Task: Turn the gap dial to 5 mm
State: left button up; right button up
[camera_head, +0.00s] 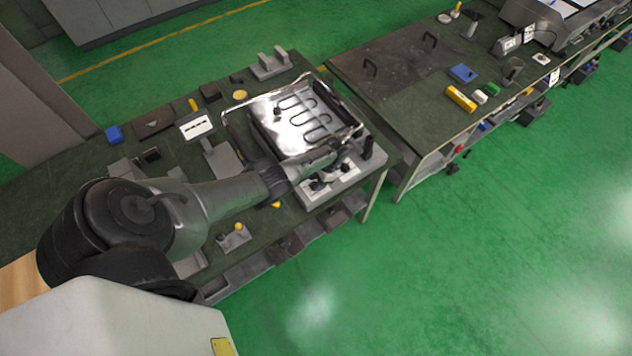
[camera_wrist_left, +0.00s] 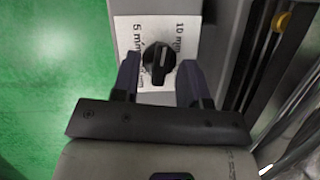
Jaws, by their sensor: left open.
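The gap dial (camera_wrist_left: 158,60) is a black round knob with a pale pointer line, on a white label plate (camera_wrist_left: 127,30) marked "5 mm" at its left and "10 mm" at its upper right. In the left wrist view the pointer line runs roughly up and down, slightly tilted. My left gripper (camera_wrist_left: 160,78) is open, with one dark finger on each side of the dial's near part; I cannot tell whether the fingers touch it. In the head view my left gripper (camera_head: 338,150) is over the front panel of the heating machine (camera_head: 348,178), and the arm hides part of the panel. My right gripper is not in view.
A shiny metal tray (camera_head: 300,145) with a dark looped heating element (camera_head: 305,112) sits just behind my gripper. A black upright knob (camera_head: 367,147) stands to its right. A second bench (camera_head: 400,100) stands further right, and green floor lies in front.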

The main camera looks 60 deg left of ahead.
pick_arm(q)
jog(key=p+v, duration=0.2)
jog(key=v, duration=1)
jog(key=shift+w+r, duration=0.15)
jog(key=shift+r, duration=0.25)
